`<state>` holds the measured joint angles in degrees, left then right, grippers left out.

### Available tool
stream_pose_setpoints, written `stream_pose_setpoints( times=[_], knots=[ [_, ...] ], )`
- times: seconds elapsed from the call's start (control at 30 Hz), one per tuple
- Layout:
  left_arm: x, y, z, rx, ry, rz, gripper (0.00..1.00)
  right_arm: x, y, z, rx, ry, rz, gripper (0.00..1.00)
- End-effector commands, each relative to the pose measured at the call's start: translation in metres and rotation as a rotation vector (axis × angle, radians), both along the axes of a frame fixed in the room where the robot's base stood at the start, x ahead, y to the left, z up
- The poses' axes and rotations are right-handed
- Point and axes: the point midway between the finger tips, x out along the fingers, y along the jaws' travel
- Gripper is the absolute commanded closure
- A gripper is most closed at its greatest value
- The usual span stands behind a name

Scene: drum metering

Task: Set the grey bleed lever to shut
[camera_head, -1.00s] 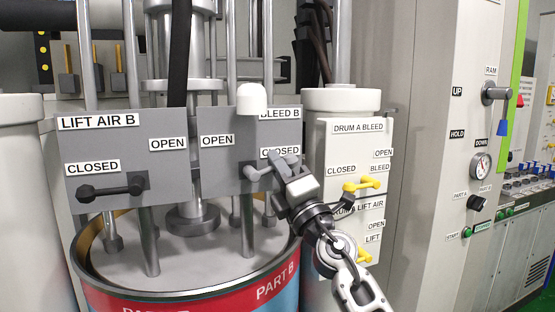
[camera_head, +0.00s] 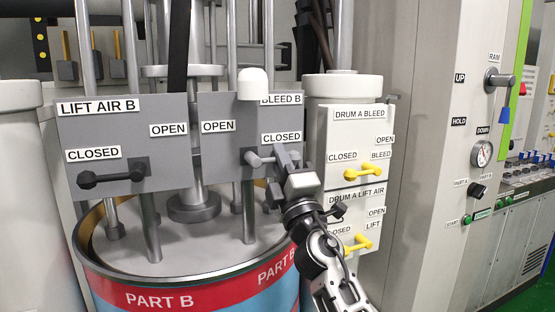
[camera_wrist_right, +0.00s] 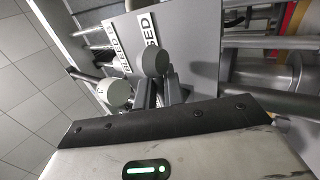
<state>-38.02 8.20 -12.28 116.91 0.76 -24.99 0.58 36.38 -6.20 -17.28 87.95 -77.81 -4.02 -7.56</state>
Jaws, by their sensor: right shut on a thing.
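The grey bleed lever (camera_head: 263,160) is on the grey BLEED B panel (camera_head: 222,160). It points right from its pivot, lying just below the CLOSED label (camera_head: 281,137); the OPEN label (camera_head: 218,126) is up and left. My right gripper (camera_head: 285,160) comes from the lower right and is shut on the lever's outer end, hiding part of it. In the right wrist view, the lever's round grey end (camera_wrist_right: 152,62) shows at the two fingers (camera_wrist_right: 160,92). My left gripper is not in view.
The LIFT AIR B panel (camera_head: 150,160) with a black lever (camera_head: 110,177) is at left. A white DRUM A panel (camera_head: 352,130) with yellow levers (camera_head: 363,172) is close at right. A red and blue drum (camera_head: 180,294) stands below.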

Motion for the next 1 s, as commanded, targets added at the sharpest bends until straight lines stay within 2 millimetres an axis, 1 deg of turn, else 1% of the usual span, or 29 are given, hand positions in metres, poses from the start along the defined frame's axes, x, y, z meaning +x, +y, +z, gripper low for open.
stream_pose_setpoints(
  times=[0.27,0.3,0.33,0.37,0.63,0.73,0.87,1.0],
  knots=[
    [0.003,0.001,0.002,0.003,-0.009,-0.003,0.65,0.0,-0.001,-0.001,0.006,0.003,-0.001,1.0],
    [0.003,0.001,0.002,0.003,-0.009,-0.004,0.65,0.0,-0.001,-0.001,0.006,0.004,-0.001,0.87],
    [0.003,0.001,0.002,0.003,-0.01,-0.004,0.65,0.0,-0.001,-0.001,0.006,0.004,-0.001,0.79],
    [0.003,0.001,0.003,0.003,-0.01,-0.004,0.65,0.0,-0.001,-0.001,0.006,0.004,-0.001,0.73],
    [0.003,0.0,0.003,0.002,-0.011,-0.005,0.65,0.0,-0.001,-0.001,0.004,0.002,-0.001,0.73],
    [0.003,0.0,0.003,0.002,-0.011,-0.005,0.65,-0.004,-0.002,-0.005,0.002,0.004,-0.001,0.73],
    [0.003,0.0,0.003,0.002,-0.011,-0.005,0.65,-0.018,-0.006,-0.015,0.002,0.005,0.0,0.73],
    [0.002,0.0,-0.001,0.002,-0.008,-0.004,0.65,-0.045,-0.014,-0.035,0.003,0.005,0.001,0.73]
  ],
)
